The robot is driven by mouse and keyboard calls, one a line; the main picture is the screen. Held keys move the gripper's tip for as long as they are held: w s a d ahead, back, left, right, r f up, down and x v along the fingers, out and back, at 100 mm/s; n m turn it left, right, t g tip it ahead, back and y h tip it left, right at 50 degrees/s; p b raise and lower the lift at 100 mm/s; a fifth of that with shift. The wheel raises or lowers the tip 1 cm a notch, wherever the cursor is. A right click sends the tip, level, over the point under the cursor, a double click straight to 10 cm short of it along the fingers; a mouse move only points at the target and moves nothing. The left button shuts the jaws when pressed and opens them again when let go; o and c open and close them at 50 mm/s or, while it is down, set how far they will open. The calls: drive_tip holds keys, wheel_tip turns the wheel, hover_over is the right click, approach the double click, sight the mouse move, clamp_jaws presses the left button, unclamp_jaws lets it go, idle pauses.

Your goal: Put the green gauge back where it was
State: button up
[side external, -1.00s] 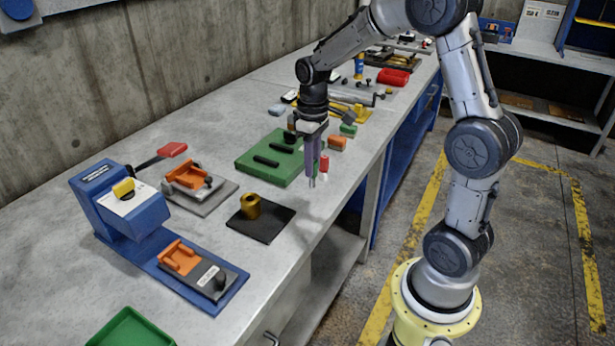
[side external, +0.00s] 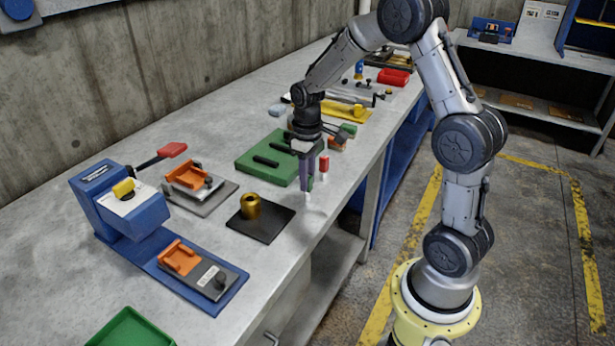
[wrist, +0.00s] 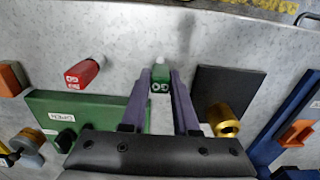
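The green gauge (wrist: 160,72) is between my fingertips in the wrist view, with its marked green end facing the camera. In the side view only a sliver of its green (side external: 310,184) shows, with a pale lower end below the fingers. My gripper (side external: 307,182) points down near the bench's front edge and is shut on the gauge, which is roughly upright. I cannot tell whether its lower end touches the bench. The red gauge (side external: 324,164) stands just behind, and it also shows left of my gripper in the wrist view (wrist: 85,73).
A green case (side external: 262,160) lies behind and left of my gripper. A dark plate (side external: 262,228) with a brass cylinder (side external: 250,207) lies in front. The blue press (side external: 130,215) stands farther left. Bare bench lies between the dark plate and green case.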

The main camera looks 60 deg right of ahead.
drive_tip(key=o, duration=0.3)
drive_tip(key=shift+o, duration=0.2)
wheel_tip(320, 180, up, 12)
drive_tip(key=s+a+r+t, duration=0.3)
drive_tip(key=s+a+r, duration=0.3)
drive_tip(key=s+a, duration=0.25)
drive_tip(key=s+a+f+t, duration=0.1)
drive_tip(key=s+a, duration=0.1)
drive_tip(key=s, duration=0.3)
drive_tip(key=s+a+f+t, duration=0.1)
drive_tip(key=s+a, duration=0.1)
drive_tip(key=s, duration=0.4)
drive_tip(key=shift+a+t, duration=0.3)
